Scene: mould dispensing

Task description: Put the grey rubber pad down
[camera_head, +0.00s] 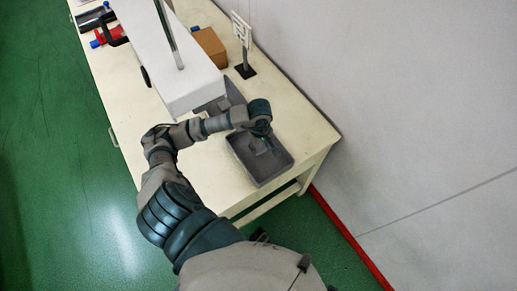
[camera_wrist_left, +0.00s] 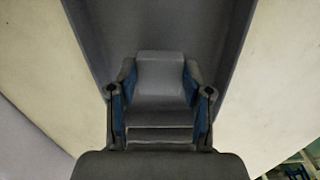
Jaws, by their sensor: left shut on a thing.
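My left gripper (camera_head: 266,143) is over the dark grey tray (camera_head: 262,177) near the right end of the table in the head view. In the left wrist view its two fingers, with blue pads, are shut on the grey rubber pad (camera_wrist_left: 160,75), one finger on each side of it. In the head view a small part of the pad (camera_head: 256,148) shows below the gripper. The tray (camera_wrist_left: 160,25) lies behind the pad in the wrist view. I cannot tell whether the pad touches the tray's floor. My right gripper is not in view.
A large white machine (camera_head: 175,70) stands on the cream table (camera_head: 205,165) left of the tray. A grey piece (camera_head: 232,94) is beside its base. A brown box (camera_head: 210,46) and a small sign stand (camera_head: 245,70) are at the back. The wall (camera_head: 400,120) is close on the right.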

